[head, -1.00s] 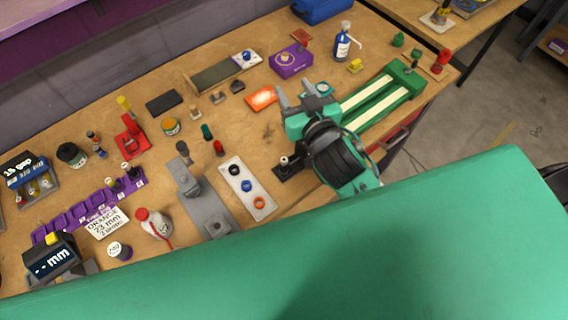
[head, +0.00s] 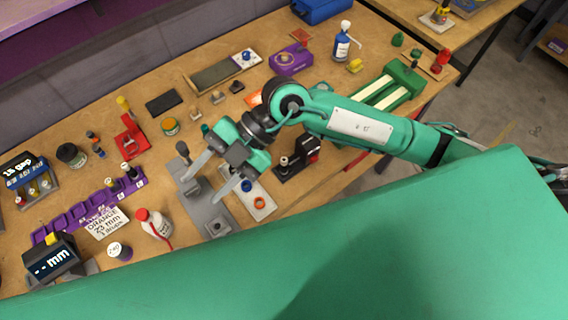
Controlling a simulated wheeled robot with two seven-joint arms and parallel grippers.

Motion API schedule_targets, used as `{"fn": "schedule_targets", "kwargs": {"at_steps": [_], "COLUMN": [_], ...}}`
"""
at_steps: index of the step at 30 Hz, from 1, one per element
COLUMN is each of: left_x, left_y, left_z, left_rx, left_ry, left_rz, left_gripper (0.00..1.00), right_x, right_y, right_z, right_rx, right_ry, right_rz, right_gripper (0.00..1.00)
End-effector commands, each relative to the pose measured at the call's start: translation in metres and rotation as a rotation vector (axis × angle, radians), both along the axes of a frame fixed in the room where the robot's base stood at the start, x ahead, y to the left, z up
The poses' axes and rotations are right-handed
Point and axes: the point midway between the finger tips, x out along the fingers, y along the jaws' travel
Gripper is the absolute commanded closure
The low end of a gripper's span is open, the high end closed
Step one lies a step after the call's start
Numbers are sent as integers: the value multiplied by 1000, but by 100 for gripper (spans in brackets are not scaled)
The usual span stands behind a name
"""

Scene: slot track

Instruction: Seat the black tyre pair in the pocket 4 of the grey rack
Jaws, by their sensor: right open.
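My right gripper (head: 212,178) is open, its two fingers pointing down-left over the grey fixture (head: 189,181) with a lever. I see nothing between the fingers. A white plate (head: 264,212) beside it bears a blue ring (head: 247,186) and an orange ring (head: 259,203); its black ring is hidden behind my gripper. The rack with a row of pockets (head: 75,217) looks purple, not grey. A small dark piece with a light top (head: 128,169) stands at its right end. I cannot tell which piece is the black tyre pair. My left gripper is not in view.
A black stand (head: 290,169) with a post is just right of the white plate. A red fixture (head: 131,139) stands behind the rack.

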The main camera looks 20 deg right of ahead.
Motion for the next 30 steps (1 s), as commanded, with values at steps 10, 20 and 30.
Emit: {"fn": "schedule_targets", "kwargs": {"at_steps": [10, 20, 30], "left_x": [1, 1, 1], "left_y": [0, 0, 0], "left_z": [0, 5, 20], "left_rx": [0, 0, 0], "left_ry": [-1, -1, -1], "left_rz": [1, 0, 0], "left_gripper": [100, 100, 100], "right_x": [73, 94, 93], "right_y": [-125, -167, -166], "right_z": [-76, -89, -151], "right_rx": [-879, -1093, -1088], "right_ry": [-133, -165, -165], "right_rz": [-220, -350, -346], "right_gripper": [54, 54, 54]}}
